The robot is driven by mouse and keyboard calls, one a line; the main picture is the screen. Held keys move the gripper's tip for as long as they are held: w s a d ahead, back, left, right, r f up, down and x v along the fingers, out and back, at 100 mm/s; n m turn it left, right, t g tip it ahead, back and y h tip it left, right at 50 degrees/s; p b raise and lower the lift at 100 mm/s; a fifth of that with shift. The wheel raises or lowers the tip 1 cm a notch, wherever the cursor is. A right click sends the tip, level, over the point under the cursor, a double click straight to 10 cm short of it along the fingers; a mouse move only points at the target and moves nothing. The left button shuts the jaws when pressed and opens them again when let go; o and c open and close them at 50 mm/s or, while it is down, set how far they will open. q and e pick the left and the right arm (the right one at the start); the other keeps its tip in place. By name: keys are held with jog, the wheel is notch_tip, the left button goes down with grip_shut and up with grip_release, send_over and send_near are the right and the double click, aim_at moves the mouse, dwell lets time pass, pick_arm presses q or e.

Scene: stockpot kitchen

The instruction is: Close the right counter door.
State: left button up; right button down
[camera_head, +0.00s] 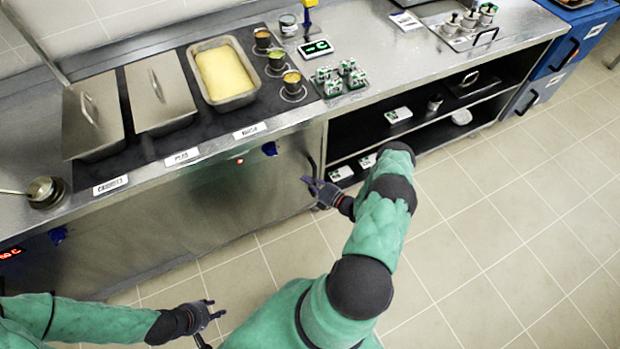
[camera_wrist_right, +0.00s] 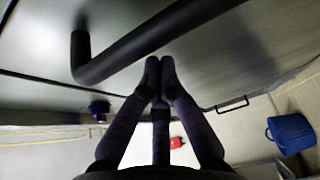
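The right counter door (camera_head: 245,190) is a brushed steel panel under the counter, with a black bar handle (camera_head: 311,164) at its right edge. It looks close to flush with the counter front, but I cannot tell if a small gap is left. In the right wrist view the handle (camera_wrist_right: 150,45) crosses above my fingers. My right gripper (camera_head: 308,182) is beside the door's right edge, just below the handle. Its fingertips (camera_wrist_right: 160,64) are together with nothing between them. My left gripper (camera_head: 217,308) is open and empty over the floor, away from the door.
Open black shelves (camera_head: 420,125) with small boxes lie right of the door. Lidded pans (camera_head: 160,90) and a yellow-filled pan (camera_head: 224,72) sit on the counter above. A blue cabinet (camera_head: 565,50) stands at the far right. The tiled floor (camera_head: 500,230) is clear.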

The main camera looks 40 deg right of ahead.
pick_arm(q)
jog(key=shift+w+a+r+p, duration=0.1)
jog(key=shift+w+r+p, duration=0.1)
jog(key=shift+r+p, duration=0.3)
jog(key=shift+w+a+r+p, duration=0.1)
jog(key=shift+w+r+p, duration=0.05)
jog(key=shift+r+p, duration=0.35)
pick_arm(e)
jog(key=s, duration=0.9)
jog(key=shift+s, duration=0.15)
jog(key=shift+d+f, duration=0.1)
jog(key=a+n+g+y, duration=0.95)
jog(key=a+n, duration=0.45)
jog(key=a, duration=0.7)
jog(key=s+a+r+n+g+h, duration=0.1)
jog(key=s+a+n+g+h, duration=0.35)
jog(key=n, duration=0.75)
jog(key=s+a+r+n+g+h, duration=0.15)
jog(key=s+a+n+g, duration=0.45)
jog(key=n, duration=0.6)
jog(key=w+a+r+n+t+h, duration=0.2)
jog(key=w+r+n, duration=0.2)
jog(key=n, duration=0.7)
jog(key=shift+w+a+r+n+t+h, duration=0.3)
jog(key=shift+w+a+h, duration=0.1)
jog(key=shift+w, duration=0.3)
